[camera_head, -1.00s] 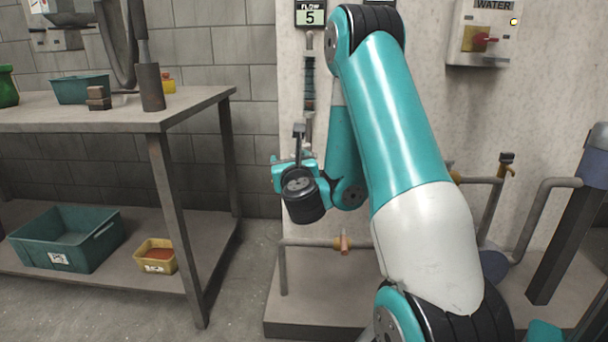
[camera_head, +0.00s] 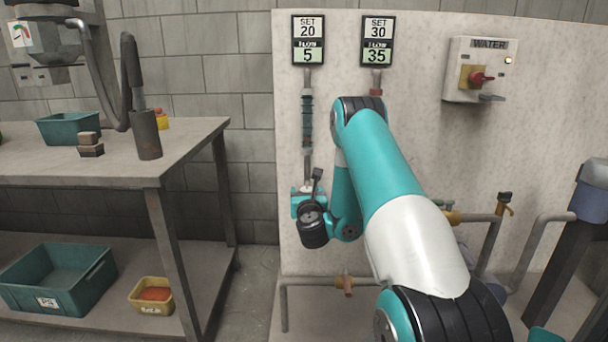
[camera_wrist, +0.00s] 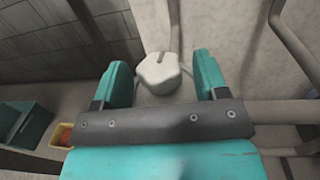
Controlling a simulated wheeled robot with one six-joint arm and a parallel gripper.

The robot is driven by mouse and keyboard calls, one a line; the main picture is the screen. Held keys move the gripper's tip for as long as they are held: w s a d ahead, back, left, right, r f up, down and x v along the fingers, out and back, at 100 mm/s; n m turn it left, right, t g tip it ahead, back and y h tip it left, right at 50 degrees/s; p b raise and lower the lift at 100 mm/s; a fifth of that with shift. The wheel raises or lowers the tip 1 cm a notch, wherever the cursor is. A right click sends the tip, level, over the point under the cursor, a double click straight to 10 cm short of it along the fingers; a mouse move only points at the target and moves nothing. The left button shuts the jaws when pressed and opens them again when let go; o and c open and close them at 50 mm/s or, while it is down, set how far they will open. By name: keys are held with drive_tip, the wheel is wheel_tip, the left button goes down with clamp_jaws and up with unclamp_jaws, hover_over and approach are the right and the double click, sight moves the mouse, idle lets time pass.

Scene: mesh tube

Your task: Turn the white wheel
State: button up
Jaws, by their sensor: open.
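The white wheel (camera_wrist: 158,77) shows in the wrist view, a pale lobed knob on a pipe against the panel. My gripper (camera_wrist: 160,63) is open, with one teal finger on each side of the wheel and a gap visible on both sides. I cannot tell how deep the fingers reach around it. Above that pipe, a left display (camera_head: 308,40) reads SET 20, FLOW 5. The right display (camera_head: 377,41) reads SET 30, FLOW 35.
A WATER box (camera_head: 479,70) with a red switch is on the panel at right. Pipes with a brass tap (camera_head: 505,202) stand below it. A workbench (camera_head: 185,150) with bins is at left. A low pipe with a copper-coloured fitting (camera_head: 345,283) runs below my gripper.

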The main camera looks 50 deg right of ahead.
drive_tip(key=shift+w+d+r+p, duration=0.25)
drive_tip(key=shift+w+d+p, duration=0.25)
drive_tip(key=shift+p, duration=0.3)
drive_tip(key=shift+w+d+f+p, duration=0.25)
drive_tip(key=shift+w+d+p, duration=0.1)
drive_tip(key=c, duration=0.9)
